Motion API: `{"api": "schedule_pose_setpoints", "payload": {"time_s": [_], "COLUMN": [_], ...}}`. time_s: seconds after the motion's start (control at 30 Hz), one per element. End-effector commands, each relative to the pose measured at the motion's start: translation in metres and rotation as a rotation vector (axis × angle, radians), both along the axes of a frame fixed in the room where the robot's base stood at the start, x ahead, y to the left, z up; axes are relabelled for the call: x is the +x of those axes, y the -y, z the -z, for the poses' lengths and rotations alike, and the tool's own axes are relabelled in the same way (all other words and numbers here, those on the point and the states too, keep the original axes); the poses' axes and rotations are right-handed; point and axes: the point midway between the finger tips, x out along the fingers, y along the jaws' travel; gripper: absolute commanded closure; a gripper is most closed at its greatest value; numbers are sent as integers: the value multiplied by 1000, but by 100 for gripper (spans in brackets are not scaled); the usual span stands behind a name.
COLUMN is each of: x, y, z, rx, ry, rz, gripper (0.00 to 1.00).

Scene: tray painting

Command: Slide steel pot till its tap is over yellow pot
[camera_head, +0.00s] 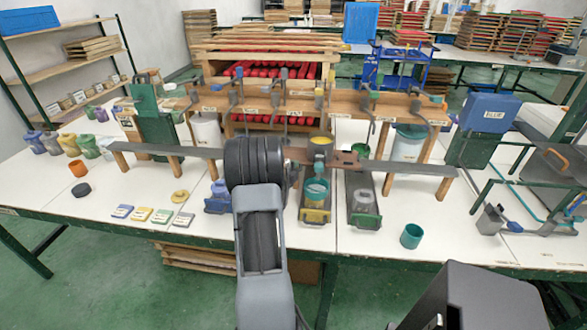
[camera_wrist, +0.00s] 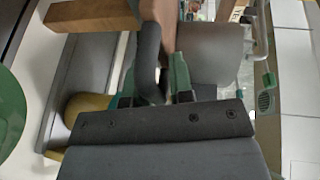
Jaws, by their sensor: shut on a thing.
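In the head view my wrist hides the fingertips at the middle of the grey rail. A grey cylinder (camera_wrist: 208,50), perhaps the steel pot, stands just beyond the fingers; its tap cannot be made out. A yellow shape (camera_wrist: 85,108) shows left of the fingers in the wrist view.
The grey rail (camera_head: 410,176) crosses the white table (camera_head: 330,240) on wooden legs. Another teal cup (camera_head: 411,236) stands at the front right. Small labelled tiles (camera_head: 141,214) lie at the front left.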

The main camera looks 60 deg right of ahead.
Motion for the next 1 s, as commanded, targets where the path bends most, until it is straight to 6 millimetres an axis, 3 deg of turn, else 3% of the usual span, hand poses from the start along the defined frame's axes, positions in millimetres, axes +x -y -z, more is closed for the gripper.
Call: {"api": "schedule_pose_setpoints", "payload": {"time_s": [0.03, 0.2, 0.67, 0.87, 1.0], "x": [0, -1, -1, 2, 4], "y": [-3, -2, -1, -21, -49], "z": [10, 9, 4, -1, -6], "rx": [24, 21, 11, 11, 11], "ry": [-12, -9, -4, -3, -3], "rz": [-7, -6, -1, -4, -5], "gripper": [77, 61, 61, 61, 61]}}
